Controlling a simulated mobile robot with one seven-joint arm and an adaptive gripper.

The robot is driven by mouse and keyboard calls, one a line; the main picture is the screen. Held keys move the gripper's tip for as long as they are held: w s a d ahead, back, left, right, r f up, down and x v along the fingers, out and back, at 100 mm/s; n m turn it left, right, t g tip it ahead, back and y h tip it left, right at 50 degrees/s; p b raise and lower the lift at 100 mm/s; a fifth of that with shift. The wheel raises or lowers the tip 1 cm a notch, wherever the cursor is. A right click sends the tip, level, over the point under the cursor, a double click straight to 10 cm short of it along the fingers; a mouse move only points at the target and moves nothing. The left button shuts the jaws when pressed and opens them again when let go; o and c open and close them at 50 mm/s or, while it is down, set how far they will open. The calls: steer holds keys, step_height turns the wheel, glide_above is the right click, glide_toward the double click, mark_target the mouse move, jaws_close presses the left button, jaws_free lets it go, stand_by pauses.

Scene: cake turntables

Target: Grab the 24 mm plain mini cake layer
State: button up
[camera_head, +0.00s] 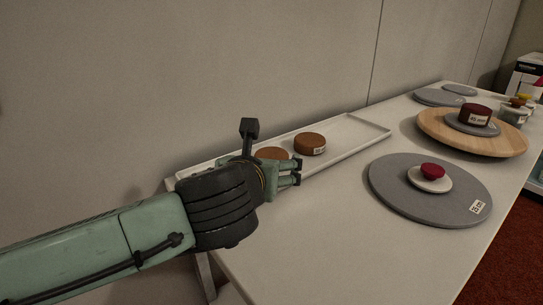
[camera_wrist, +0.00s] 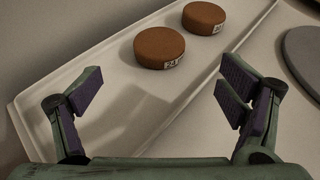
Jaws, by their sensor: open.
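Two brown round cake layers lie in a white tray. The nearer layer (camera_wrist: 158,46) has a label that seems to start with 24; in the head view this layer (camera_head: 271,153) is partly hidden by my gripper. The farther layer (camera_wrist: 203,17) stands just beyond it, apart; it shows in full in the head view (camera_head: 309,142), its label too small to read. My gripper (camera_wrist: 160,92) is open and empty. In the wrist view the nearer layer is ahead of the gap between the fingers. In the head view my gripper (camera_head: 293,172) is over the tray's near end.
The white tray (camera_head: 355,139) has a raised rim and runs along the wall. A grey disc (camera_head: 400,190) holds a white disc with a red piece. A wooden board (camera_head: 450,136) carries a dark red cake (camera_head: 474,114). The front of the table is clear.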

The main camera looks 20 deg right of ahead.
mark_target(272, 156)
steer(key=p+x, duration=0.2)
steer(key=x, duration=0.2)
steer(key=shift+w+d+r+p, duration=0.1)
steer(key=shift+d+r+p, duration=0.1)
steer(key=shift+p, duration=0.2)
steer(key=shift+w+d+f, duration=0.15)
steer(key=shift+w+f, duration=0.25)
steer(key=shift+w, duration=0.05)
steer(key=x, duration=0.4)
steer(key=shift+w+f, duration=0.25)
steer(key=shift+c, duration=0.4)
steer(key=shift+f, duration=0.1)
steer(key=c, duration=1)
steer(key=shift+c, duration=0.3)
